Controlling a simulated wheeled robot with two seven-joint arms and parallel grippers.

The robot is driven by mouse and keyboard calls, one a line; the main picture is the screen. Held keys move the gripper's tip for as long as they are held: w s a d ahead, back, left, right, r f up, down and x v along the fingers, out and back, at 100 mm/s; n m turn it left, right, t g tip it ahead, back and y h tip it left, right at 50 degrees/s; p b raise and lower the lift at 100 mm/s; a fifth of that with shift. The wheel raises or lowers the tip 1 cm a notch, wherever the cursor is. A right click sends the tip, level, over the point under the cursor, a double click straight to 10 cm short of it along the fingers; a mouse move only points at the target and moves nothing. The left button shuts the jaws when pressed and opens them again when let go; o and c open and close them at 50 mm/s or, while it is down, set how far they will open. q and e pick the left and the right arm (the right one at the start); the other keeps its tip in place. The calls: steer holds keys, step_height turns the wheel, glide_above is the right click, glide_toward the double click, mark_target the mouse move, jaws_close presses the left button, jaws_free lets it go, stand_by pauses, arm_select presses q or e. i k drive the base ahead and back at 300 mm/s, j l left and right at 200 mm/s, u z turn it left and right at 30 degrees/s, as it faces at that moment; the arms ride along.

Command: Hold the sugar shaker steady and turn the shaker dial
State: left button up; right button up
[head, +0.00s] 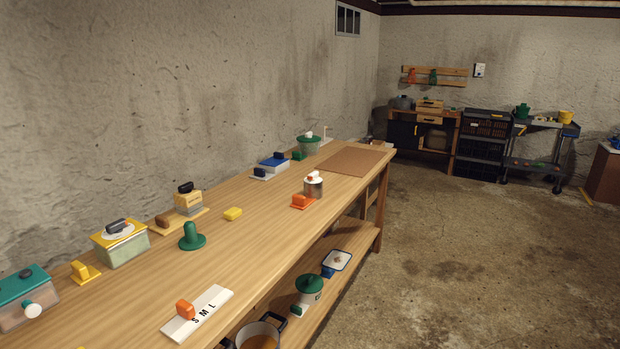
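What looks like the sugar shaker (314,188) stands upright on the long wooden bench, past the middle of its length and near its right edge. It is a small grey-brown cylinder with a white top. A small orange-red piece (313,175) sits on that top and may be the shaker dial; its setting is too small to read. An orange block (301,201) is at the shaker's near left side, and I cannot tell whether it is joined to it. Neither of my grippers shows in the head view.
The wooden bench (255,245) holds several lidded boxes along the wall, a green knobbed piece (191,238), a yellow block (233,214) and a white S M L board (198,314). A brown mat (352,160) lies beyond the shaker. Concrete floor (450,270) is open on the right.

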mark_target(314, 174)
steer(key=i+l, duration=0.2)
steer(key=u, duration=0.65)
steer(key=i+l+u, duration=0.4)
steer(key=l+u, duration=0.25)
steer(key=i+l+u, duration=0.1)
steer(key=l+u, duration=0.2)
steer(key=l, duration=0.1)
